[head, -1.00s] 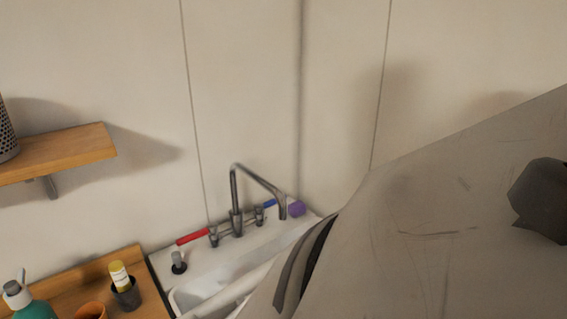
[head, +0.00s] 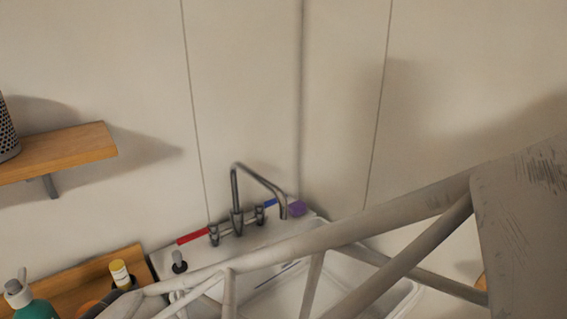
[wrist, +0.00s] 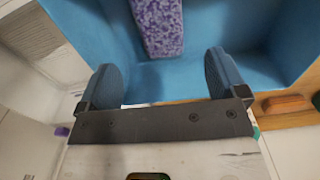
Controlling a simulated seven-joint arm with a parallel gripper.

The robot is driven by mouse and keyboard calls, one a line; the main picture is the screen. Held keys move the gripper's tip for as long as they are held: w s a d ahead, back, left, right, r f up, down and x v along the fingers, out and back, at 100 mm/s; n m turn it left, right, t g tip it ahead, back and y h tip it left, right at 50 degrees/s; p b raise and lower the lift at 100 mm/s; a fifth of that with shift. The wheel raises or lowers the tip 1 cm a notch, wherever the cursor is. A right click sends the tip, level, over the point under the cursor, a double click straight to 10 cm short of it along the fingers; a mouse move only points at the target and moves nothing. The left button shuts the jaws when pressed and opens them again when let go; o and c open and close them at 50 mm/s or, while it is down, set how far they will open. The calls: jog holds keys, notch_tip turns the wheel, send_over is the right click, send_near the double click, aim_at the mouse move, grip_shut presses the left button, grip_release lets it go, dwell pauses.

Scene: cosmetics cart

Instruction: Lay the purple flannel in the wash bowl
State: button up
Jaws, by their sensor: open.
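In the wrist view, a purple speckled cloth (wrist: 158,25), which looks like the flannel, is a narrow strip against the inside of a blue basin (wrist: 265,70), which looks like the wash bowl. The cloth's top end is cut off by the picture edge. My gripper (wrist: 160,65) is open, with its two dark blue fingers apart and nothing between them. Its fingers overlap the basin in the picture, and the cloth shows ahead of the gap. I cannot tell whether the fingers touch the basin. The head view shows neither cloth nor basin.
In the head view, a white sink (head: 272,297) with a tall tap (head: 236,200) stands behind my arm. A small purple block (head: 297,208) sits beside the tap. A green pump bottle (head: 38,310) and yellow-labelled tube (head: 120,274) are lower left. A wooden shelf (head: 60,158) is above.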

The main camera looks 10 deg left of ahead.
jog(key=shift+r, duration=1.2)
jog(key=w+d+r+m+t, duration=0.1)
jog(key=w+d+r+m, duration=0.15)
jog(key=w+d, duration=0.65)
jog(key=w+d+r+m, duration=0.25)
jog(key=w+d, duration=0.35)
jog(key=d, duration=0.5)
jog(key=d+r+m+t, duration=0.1)
jog(key=d+r+m, duration=0.2)
jog(key=d, duration=1.7)
jog(key=shift+s+d+t, duration=0.15)
jog(key=shift+d+t, duration=0.15)
jog(key=shift+d, duration=0.1)
